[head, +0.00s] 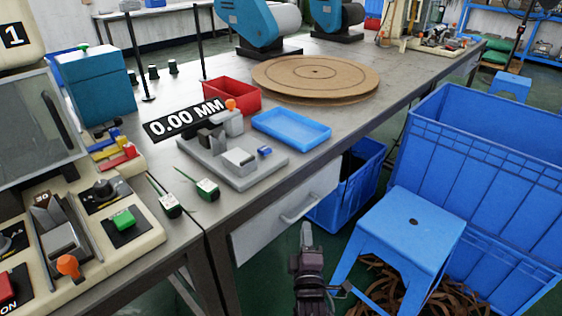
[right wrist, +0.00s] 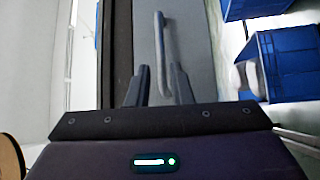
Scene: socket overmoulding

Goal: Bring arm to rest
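My right gripper (head: 306,232) hangs in front of the workbench, between the drawer front and the blue stool. In the right wrist view my right gripper (right wrist: 160,70) has its two dark fingers apart with nothing held between them. The drawer handle (right wrist: 163,40) shows beyond the fingertips, and I see no contact with it. My left arm and left gripper are not in the head view.
The workbench drawer (head: 275,222) is at the gripper's left. A blue stool (head: 413,232) and a large blue bin (head: 490,170) stand to its right. The bench carries a measuring fixture (head: 230,165), a blue tray (head: 291,128), a red bin (head: 240,98) and a round disc (head: 315,75).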

